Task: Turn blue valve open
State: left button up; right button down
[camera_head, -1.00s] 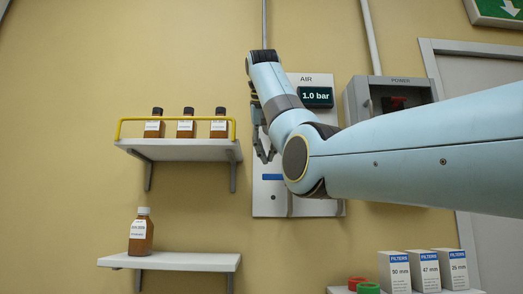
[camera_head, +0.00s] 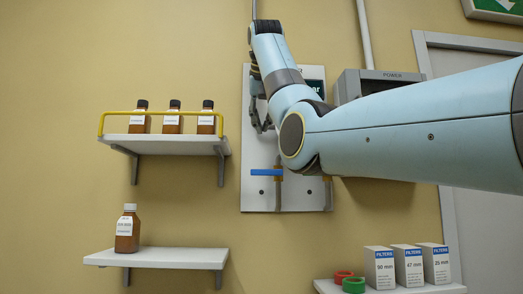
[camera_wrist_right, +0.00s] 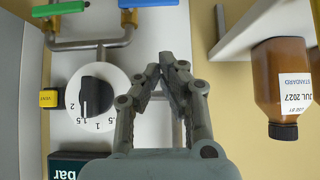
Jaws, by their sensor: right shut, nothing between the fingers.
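The blue valve handle (camera_head: 266,172) is low on the grey wall panel (camera_head: 254,202). It lies level, pointing left, crosswise to the upright pipe below it. It also shows at the top edge of the right wrist view (camera_wrist_right: 147,3), partly cut off. My right gripper (camera_head: 264,128) is in front of the panel, above the blue handle and apart from it. In the right wrist view its fingertips (camera_wrist_right: 164,68) are together and empty, beside a round black knob (camera_wrist_right: 97,94). My left gripper is not in view.
A green handle (camera_wrist_right: 58,8) sits beside the blue one. My right arm hides much of the panel and the display. A shelf (camera_head: 165,146) with brown bottles is left of the panel; another (camera_head: 155,258) is below. Filter boxes (camera_head: 407,267) stand at lower right.

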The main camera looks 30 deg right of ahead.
aim_at(267, 173)
jog(key=p+x, duration=0.2)
jog(key=x, duration=0.3)
jog(key=shift+w+d+f, duration=0.2)
jog(key=shift+w+f, duration=0.05)
jog(key=shift+a+f+p, duration=0.1)
jog(key=shift+f+p, duration=0.4)
jog(key=shift+f, duration=1.55)
jog(key=shift+a+f+b, duration=0.15)
jog(key=shift+a+b, duration=0.05)
jog(key=shift+b, duration=0.35)
jog(key=shift+f+n+g+h, duration=0.1)
jog(key=shift+n+g+h, duration=0.2)
jog(key=shift+h, duration=0.1)
